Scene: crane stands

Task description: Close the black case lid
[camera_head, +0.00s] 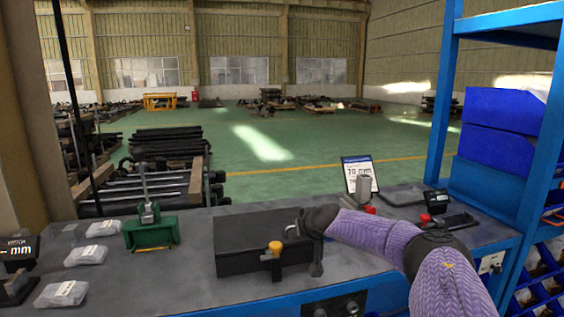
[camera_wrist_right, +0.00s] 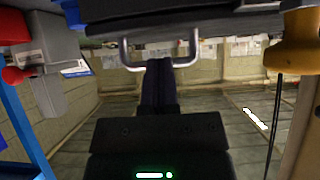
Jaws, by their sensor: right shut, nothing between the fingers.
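The black case (camera_head: 240,262) stands on the grey workbench, and its lid (camera_head: 250,228) looks flat and level on top. I cannot tell whether it is fully seated. In the right wrist view the shut fingers of this gripper (camera_wrist_right: 158,72) are by a silver U-shaped handle (camera_wrist_right: 133,62) under a dark flat panel (camera_wrist_right: 190,18). Contact with the handle is unclear. My left gripper is out of view.
A tool with a yellow knob (camera_head: 275,247) stands against the case's front. A green stand (camera_head: 150,232) and clear bags (camera_head: 62,293) are to the left. A display card (camera_head: 360,172), grey device (camera_head: 364,186) and black gauge (camera_head: 437,201) are to the right, before blue shelving (camera_head: 440,100).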

